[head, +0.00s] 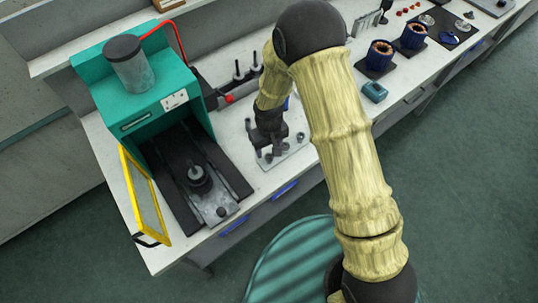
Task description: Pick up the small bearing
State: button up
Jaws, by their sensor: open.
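My gripper (268,146) points down over a light grey plate (290,150) on the bench, with its jaws open. Several small dark metal parts stand on or beside this plate, including a small round part (300,137) at its right side. I cannot tell which of these is the small bearing. My gripper and arm hide part of the plate. Nothing clear shows between the fingers.
A teal press machine (135,85) with an open yellow-framed door (143,195) stands at left, a dark round part (198,178) on its bed. Spindles (238,70) stand behind my gripper. A teal device (375,91) and copper-wound stators (380,55) are at right.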

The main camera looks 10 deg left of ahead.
aim_at(269, 157)
jog(key=shift+s+f+p, duration=0.15)
jog(key=shift+f+p, duration=0.15)
jog(key=shift+f, duration=1.25)
jog(key=c, duration=0.9)
